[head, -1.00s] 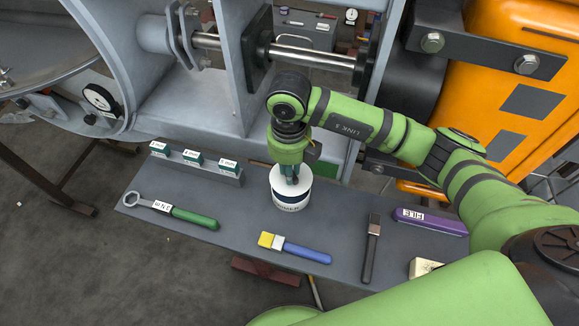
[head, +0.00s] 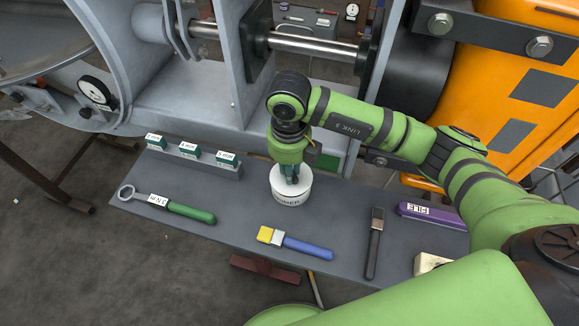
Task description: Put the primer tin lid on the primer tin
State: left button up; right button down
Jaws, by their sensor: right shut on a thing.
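The white primer tin (head: 291,199) stands upright on the grey bench, with part of its dark lettering showing. The pale primer tin lid (head: 279,175) is at the tin's mouth, with no dark gap showing between them. I cannot tell whether it is fully pressed down. My right gripper (head: 291,179) points down from above and is shut on the lid; its fingers hide part of the lid's top. My left gripper is not in view.
A rack with green labelled blocks (head: 205,165) stands behind. Grey machinery borders the back.

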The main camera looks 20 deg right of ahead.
jog(key=shift+f+b, duration=0.55)
jog(key=shift+f, duration=0.05)
jog(key=c, duration=1.1)
grip_release()
jog(key=shift+o, duration=0.2)
jog(key=shift+r, duration=0.1)
notch_tip(320, 180, up, 12)
